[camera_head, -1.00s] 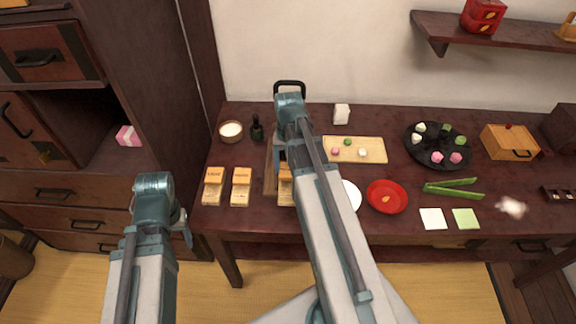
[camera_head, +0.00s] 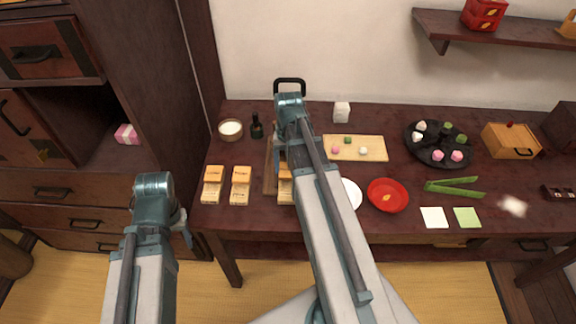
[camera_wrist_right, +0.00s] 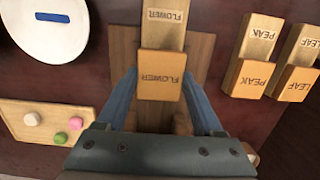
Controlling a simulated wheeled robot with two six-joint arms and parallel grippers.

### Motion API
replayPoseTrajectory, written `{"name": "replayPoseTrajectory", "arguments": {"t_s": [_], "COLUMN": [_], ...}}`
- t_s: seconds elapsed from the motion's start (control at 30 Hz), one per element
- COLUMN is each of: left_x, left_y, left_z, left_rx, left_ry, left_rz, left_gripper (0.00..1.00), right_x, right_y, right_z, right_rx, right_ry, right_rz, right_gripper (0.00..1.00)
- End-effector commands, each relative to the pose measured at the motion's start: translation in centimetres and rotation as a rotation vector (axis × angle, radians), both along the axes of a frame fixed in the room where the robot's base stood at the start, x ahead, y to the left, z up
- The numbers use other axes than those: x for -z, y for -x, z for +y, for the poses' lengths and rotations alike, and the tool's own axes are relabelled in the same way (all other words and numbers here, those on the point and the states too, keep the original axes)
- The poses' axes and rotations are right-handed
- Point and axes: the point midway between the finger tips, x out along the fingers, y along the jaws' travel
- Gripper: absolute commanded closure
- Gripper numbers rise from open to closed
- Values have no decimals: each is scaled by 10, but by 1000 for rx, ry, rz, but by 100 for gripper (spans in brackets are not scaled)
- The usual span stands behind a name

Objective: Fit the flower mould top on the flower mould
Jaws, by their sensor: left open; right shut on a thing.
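My right gripper (camera_wrist_right: 162,82) is shut on the flower mould top, an orange wooden block (camera_wrist_right: 162,75) marked FLOWER, between its blue fingers in the right wrist view. The paler flower mould (camera_wrist_right: 168,30), also marked FLOWER, lies right beyond it over a brown wooden board (camera_wrist_right: 203,50). I cannot tell whether the two touch or how high the top is held. In the head view my right arm hides most of both; part of the flower mould (camera_head: 285,190) shows left of the arm. My left gripper (camera_head: 186,232) is open and empty, in front of the table at left.
Peak (camera_wrist_right: 250,78) and leaf (camera_wrist_right: 296,82) moulds stand close beside the flower mould. A white plate (camera_head: 351,195), red dish (camera_head: 388,195) and sweets board (camera_head: 375,150) lie right of my right arm. A bowl (camera_head: 230,130) and bottle (camera_head: 257,128) stand at back left.

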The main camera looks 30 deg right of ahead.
Motion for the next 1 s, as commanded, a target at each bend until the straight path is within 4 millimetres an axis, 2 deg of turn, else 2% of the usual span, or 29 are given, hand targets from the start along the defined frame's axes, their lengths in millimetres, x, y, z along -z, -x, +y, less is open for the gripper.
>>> {"name": "replayPoseTrajectory", "arguments": {"t_s": [0.27,0.3,0.47,0.77,1.0], "left_x": [6,6,5,4,-10], "left_y": [0,0,0,0,0], "left_z": [0,0,0,0,0], "left_rx": [0,0,0,0,0], "left_ry": [0,0,0,0,0], "left_rz": [0,0,0,0,0], "left_gripper": [43,43,43,43,43], "right_x": [6,6,5,4,-10], "right_y": [0,0,0,0,-1], "right_z": [0,0,0,0,-1], "right_rx": [0,0,0,0,0], "right_ry": [0,0,0,0,0], "right_rz": [0,0,0,0,0], "right_gripper": [85,30,1,0,0]}}
